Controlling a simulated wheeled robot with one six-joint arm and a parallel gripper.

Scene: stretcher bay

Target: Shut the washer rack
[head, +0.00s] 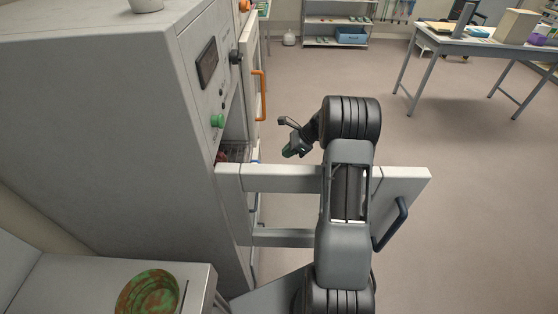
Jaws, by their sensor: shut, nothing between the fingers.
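The washer (110,110) is a tall grey cabinet on the left with a dark display, knobs and a green button on its front. A wire rack (235,150) shows in its opening, partly hidden by the cabinet edge. Pale rails (285,237) reach right from the washer front to a pale panel (405,185) with a dark blue handle (392,224). My arm covers the middle of this pulled-out part. I cannot tell whether the wire rack belongs to it. My gripper (289,143) is shut and empty, above and beyond the rails, right of the opening, apart from the washer.
An upright panel with an orange handle (260,95) stands at the washer front. A green and brown bowl (150,294) sits on a pale surface at lower left. A table (460,42) with items stands at back right, shelves (335,20) behind. The floor on the right is clear.

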